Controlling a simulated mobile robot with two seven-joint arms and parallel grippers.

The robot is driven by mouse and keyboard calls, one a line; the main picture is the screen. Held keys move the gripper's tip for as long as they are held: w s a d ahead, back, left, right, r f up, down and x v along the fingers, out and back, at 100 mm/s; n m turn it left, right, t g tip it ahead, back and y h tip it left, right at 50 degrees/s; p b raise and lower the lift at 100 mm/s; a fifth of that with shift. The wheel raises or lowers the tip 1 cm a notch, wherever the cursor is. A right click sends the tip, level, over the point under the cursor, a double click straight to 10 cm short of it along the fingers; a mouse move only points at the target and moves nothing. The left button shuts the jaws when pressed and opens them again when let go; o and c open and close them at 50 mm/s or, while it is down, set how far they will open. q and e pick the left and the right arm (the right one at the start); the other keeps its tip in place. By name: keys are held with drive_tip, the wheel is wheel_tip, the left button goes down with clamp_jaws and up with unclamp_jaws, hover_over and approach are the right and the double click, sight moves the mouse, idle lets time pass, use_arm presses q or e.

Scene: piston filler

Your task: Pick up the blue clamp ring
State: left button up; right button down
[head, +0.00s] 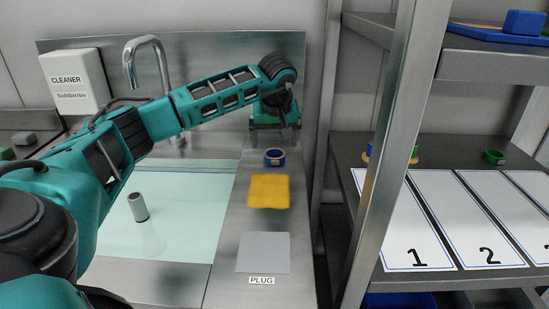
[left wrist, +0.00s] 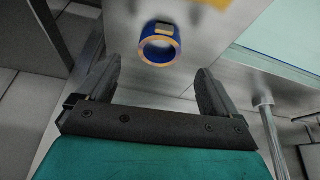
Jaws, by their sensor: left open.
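The blue clamp ring (head: 275,153) sits on the steel counter, behind the yellow cloth. In the left wrist view the blue clamp ring (left wrist: 146,50) shows its round opening, a copper-coloured edge and a pale label on its band. My left gripper (head: 275,136) is open and empty, just behind the ring in the head view. In the left wrist view the ring lies ahead of the open fingers (left wrist: 158,68), roughly centred between them and apart from both. My right gripper is not in view.
A yellow cloth (head: 268,191) and a grey PLUG plate (head: 263,253) lie in front of the ring. A shelf post (head: 391,140) rises at right; a green ring (head: 494,156) sits on the shelf.

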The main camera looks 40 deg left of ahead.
sight(274, 157)
use_arm(q)
drive_tip(key=x, duration=0.4)
drive_tip(key=shift+s+d+f+b, duration=0.1)
drive_tip(key=shift+d+f+b, duration=0.15)
drive_tip(key=shift+b, duration=0.1)
drive_tip(key=shift+r, duration=0.1)
drive_tip(key=c, duration=1.2)
